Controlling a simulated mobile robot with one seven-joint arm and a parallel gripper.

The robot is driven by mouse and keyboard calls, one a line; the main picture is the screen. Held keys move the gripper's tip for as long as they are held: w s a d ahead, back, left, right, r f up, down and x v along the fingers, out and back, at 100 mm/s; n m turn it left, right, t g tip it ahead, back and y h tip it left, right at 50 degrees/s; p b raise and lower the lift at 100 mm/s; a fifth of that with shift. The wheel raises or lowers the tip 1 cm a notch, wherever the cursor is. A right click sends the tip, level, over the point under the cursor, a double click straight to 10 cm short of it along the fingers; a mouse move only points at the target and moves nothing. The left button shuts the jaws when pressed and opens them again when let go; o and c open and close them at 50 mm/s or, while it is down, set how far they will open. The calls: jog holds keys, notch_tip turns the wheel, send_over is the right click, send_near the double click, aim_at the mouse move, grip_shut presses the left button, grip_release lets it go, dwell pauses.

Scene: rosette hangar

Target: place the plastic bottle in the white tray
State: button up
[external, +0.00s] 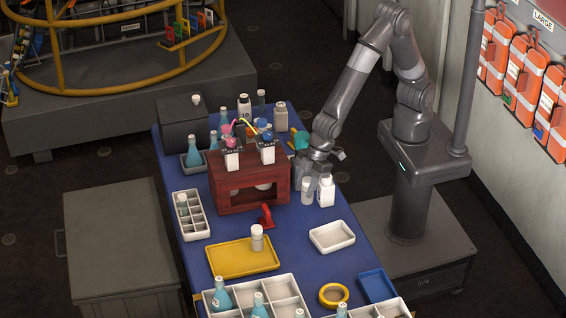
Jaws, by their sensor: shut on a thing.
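My gripper (319,176) points down over the right side of the blue table, beside the dark red wooden rack. It is shut on a white plastic bottle (326,192), held upright at the fingertips; whether its base touches the table I cannot tell. A paler small bottle (307,191) stands close to its left, nearly touching it in the picture. The white tray (332,237) is shallow and looks empty. It lies nearer the camera than the gripper, slightly to the right, by the table's right edge.
The red rack (248,183) stands left of my gripper. A blue tray (377,286), a yellow tape ring (333,295) and a divided white tray (188,216) lie around. Bottles crowd the table's far end.

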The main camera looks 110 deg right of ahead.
jog(key=s+d, duration=0.3)
jog(key=s, duration=0.2)
send_over(331, 242)
jog(key=shift+f, duration=5.6)
jog(key=shift+f, duration=0.15)
jog(key=o, duration=1)
jog(key=shift+c, duration=0.2)
jog(key=shift+s+r, duration=0.1)
jog(key=shift+r, duration=0.35)
jog(key=v, duration=1.1)
jog(key=shift+s+r, duration=0.2)
